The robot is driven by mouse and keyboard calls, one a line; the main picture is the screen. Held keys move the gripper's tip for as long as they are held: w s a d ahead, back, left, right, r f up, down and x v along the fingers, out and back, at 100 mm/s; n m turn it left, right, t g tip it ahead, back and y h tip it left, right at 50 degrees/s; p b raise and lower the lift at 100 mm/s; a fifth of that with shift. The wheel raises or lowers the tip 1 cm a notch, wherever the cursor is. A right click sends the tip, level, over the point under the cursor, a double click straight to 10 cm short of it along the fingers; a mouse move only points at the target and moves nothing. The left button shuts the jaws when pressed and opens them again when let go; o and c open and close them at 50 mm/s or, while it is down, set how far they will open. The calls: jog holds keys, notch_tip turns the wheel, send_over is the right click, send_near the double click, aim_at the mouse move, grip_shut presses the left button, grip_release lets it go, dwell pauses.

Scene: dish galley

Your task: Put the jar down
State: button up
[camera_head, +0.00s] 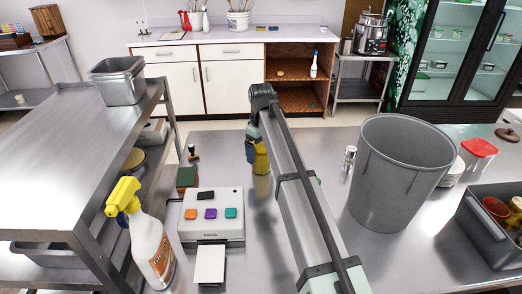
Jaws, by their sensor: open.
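My arm reaches from the bottom edge to the middle of the steel counter and bends down at its far end. My gripper (251,148) is low over the counter there, mostly hidden by my arm, and is open. A yellow jar-like thing (261,161) stands on the counter right beside it, partly covered by the arm. Whether the fingers are still around it or touch it I cannot tell. A small clear container with a metal top (349,158) stands upright to the right, apart from my gripper.
A big grey bin (389,190) stands right of my arm. A white device with coloured buttons (212,214) and a spray bottle (152,240) are on the left, beside a steel shelf cart (50,150). A red-lidded tub (479,150) and grey crate (482,236) are far right.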

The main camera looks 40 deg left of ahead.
notch_tip(320, 180, up, 12)
dwell(0.5)
dwell(0.4)
